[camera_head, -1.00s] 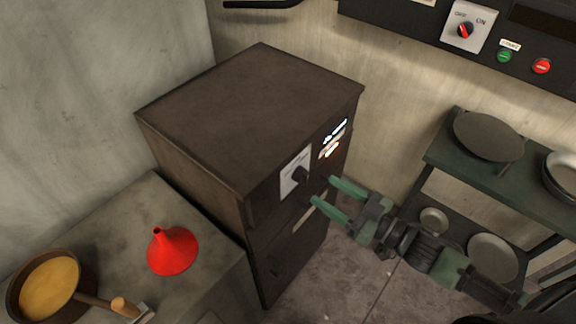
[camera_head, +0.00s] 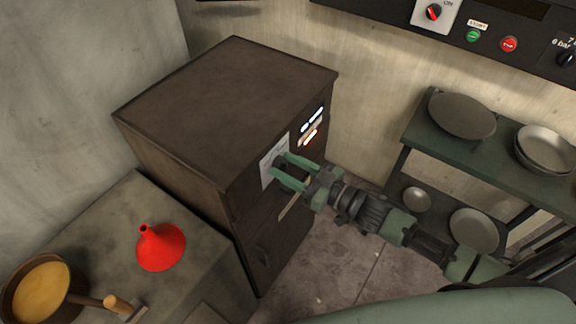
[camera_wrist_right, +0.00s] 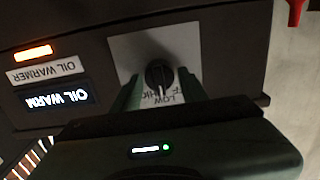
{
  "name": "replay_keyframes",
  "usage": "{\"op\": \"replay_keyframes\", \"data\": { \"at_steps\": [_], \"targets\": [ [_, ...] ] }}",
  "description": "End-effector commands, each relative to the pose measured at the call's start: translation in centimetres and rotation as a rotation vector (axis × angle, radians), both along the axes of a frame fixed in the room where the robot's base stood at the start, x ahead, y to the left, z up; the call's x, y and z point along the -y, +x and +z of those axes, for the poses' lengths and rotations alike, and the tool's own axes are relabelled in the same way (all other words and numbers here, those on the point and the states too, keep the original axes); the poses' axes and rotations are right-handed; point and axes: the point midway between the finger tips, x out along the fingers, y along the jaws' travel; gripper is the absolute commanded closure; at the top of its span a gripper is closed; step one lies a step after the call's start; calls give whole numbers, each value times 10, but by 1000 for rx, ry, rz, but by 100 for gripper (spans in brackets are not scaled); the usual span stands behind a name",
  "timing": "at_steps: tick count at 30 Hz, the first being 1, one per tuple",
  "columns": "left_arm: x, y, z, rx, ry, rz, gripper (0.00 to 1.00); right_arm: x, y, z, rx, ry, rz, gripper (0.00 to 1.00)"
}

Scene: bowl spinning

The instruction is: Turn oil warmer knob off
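The oil warmer (camera_head: 225,95) is a dark brown cabinet in the head view. Its black knob (camera_wrist_right: 158,74) sits on a pale plate (camera_wrist_right: 125,50) in the wrist view, where the labels appear upside down. A white mark on the knob points toward the lower part of that picture, near "LOW" and "HIGH". My right gripper (camera_head: 281,170) is at the front panel, with one green finger on each side of the knob. Gaps show between the fingers and the knob in the wrist view (camera_wrist_right: 160,92). My left gripper is not in view.
An orange light (camera_wrist_right: 33,53) and an "OIL WARM" display (camera_wrist_right: 57,97) are lit beside the knob. A red funnel (camera_head: 161,248) and a pan (camera_head: 42,292) stand on the counter at left.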

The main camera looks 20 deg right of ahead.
Motion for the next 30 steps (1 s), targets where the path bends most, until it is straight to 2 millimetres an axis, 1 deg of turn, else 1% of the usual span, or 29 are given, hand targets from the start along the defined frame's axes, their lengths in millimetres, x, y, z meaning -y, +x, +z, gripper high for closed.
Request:
{"op": "replay_keyframes", "data": {
  "at_steps": [1,2,3,4,11,17,30],
  "targets": [
    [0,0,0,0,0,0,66,0,0,0,0,0,0,75],
    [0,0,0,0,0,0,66,0,0,0,0,0,0,83],
    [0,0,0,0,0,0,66,0,0,0,0,0,0,94],
    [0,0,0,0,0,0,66,0,0,0,0,0,0,100],
    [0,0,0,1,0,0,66,0,0,0,10,-13,0,100],
    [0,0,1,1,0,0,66,0,-1,0,57,-73,-1,100],
    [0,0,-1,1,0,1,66,-1,-2,-1,276,-353,-1,100]
  ]
}}
